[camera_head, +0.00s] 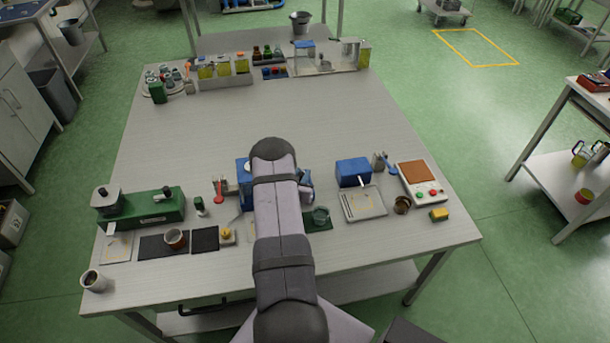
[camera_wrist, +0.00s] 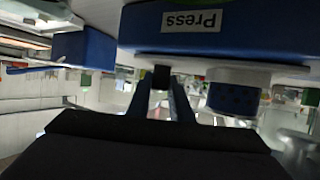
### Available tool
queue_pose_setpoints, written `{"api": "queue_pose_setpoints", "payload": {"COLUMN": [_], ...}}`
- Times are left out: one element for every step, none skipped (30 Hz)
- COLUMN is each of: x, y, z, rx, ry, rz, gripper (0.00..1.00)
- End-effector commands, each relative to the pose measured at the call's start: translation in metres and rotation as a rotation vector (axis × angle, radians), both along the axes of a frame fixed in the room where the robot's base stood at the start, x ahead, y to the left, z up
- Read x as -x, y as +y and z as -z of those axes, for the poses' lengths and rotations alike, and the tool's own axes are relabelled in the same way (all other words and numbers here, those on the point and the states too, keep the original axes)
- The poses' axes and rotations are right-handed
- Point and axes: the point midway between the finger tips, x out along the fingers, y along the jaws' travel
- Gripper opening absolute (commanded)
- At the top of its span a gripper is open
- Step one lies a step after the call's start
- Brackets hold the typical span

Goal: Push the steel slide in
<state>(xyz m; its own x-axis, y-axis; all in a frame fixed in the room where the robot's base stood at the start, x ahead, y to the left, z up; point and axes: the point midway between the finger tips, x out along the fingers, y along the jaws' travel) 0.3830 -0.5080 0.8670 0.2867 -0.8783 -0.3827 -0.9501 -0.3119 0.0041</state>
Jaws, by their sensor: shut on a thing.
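A blue press (camera_wrist: 250,30) fills the top of the wrist view, its "Press" label upside down. In the head view the blue press (camera_head: 243,171) is mostly hidden behind my arm. My gripper (camera_wrist: 161,82) is shut on a small dark knob (camera_wrist: 161,76) just in front of the press's edge. The steel slide itself cannot be made out clearly; whether the knob belongs to it, and how far in it sits, I cannot tell. In the head view my gripper is hidden by the arm.
A green machine (camera_head: 150,207) stands on the left of the table. Farther right are a blue box (camera_head: 353,172), a white tray (camera_head: 364,204) and a button panel (camera_head: 420,182). The table's middle is clear.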

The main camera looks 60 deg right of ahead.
Motion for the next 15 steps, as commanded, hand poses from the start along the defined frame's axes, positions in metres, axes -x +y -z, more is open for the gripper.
{"api": "queue_pose_setpoints", "payload": {"x": [0.0006, 0.0006, 0.0007, 0.0007, 0.0007, 0.0007, 0.0008, 0.0008, 0.0007, 0.0007, 0.0007, 0.0007, 0.0008, 0.0007, 0.001], "y": [0.0, 0.0, -0.0001, -0.0002, -0.0002, -0.0002, -0.0002, -0.0002, -0.0004, -0.0004, -0.0004, -0.0004, -0.0002, 0.0, 0.0007], "z": [0.0004, 0.0004, 0.0004, 0.0004, 0.0004, 0.0003, 0.0003, 0.0003, 0.0003, 0.0003, 0.0003, 0.0002, 0.0002, 0.0001, -0.0001], "rx": [-0.001, -0.001, -0.001, -0.001, -0.001, -0.001, -0.001, -0.001, -0.001, -0.001, -0.001, -0.001, -0.001, -0.001, -0.001], "ry": [0.002, 0.002, 0.002, 0.002, 0.002, 0.001, 0.001, 0.001, 0.001, 0.001, 0.001, 0.001, 0.001, 0.001, 0.001], "rz": [0.001, 0.001, 0.001, 0.001, 0.001, 0.001, 0.001, 0.001, 0.001, 0.001, 0.001, 0.001, 0.001, 0.001, 0.001], "gripper": [0.0, 0.21, 0.31, 0.38, 0.38, 0.38, 0.38, 0.38, 0.38, 0.38, 0.38, 0.38, 0.38, 0.38, 0.38]}}
